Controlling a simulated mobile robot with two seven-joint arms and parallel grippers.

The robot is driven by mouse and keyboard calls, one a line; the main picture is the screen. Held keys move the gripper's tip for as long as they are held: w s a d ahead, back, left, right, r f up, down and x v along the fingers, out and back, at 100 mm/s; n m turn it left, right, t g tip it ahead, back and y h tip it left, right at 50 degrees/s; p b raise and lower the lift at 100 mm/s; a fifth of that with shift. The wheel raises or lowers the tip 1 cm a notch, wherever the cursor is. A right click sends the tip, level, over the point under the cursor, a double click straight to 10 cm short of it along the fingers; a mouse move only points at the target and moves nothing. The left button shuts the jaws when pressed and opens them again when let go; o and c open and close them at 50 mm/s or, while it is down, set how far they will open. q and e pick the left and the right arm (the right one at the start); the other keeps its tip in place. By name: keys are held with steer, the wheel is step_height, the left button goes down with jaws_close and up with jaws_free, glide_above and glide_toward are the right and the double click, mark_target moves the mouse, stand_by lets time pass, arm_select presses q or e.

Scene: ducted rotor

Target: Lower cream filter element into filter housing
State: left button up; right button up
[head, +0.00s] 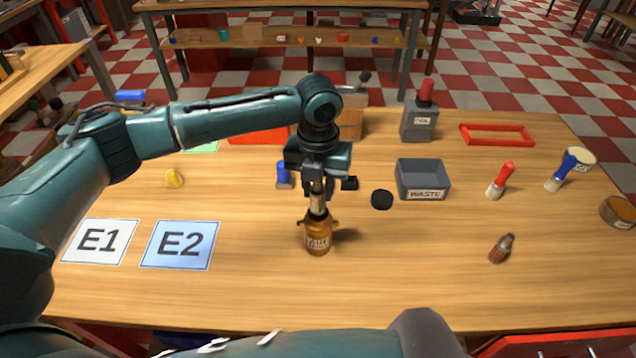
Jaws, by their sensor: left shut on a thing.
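My left gripper (318,192) points straight down over the middle of the table. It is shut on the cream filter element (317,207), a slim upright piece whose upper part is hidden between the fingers. Directly below is the filter housing (318,240), an amber-brown upright vessel with a pale label and small side lugs. The element's lower end is at the housing's mouth. I cannot tell how far inside it is. My right gripper is not in view.
A grey WASTE bin (423,180) and a black round cap (381,199) lie right of the housing. A brown-handled piece (501,248) lies farther right. Cards E1 (98,241) and E2 (180,244) lie left. The table's front middle is clear.

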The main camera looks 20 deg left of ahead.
mark_target(318, 203)
arm_select(q)
steer(key=shift+f, duration=0.1)
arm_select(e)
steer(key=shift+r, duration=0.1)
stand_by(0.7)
arm_select(q)
steer(key=shift+f+b, duration=0.6)
steer(key=shift+f, duration=1.8)
steer(key=o, duration=1)
steer(key=shift+o, duration=0.2)
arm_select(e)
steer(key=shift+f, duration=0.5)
arm_select(q)
step_height(318, 203, up, 12)
steer(key=shift+b, duration=0.5)
steer(key=shift+r, duration=0.65)
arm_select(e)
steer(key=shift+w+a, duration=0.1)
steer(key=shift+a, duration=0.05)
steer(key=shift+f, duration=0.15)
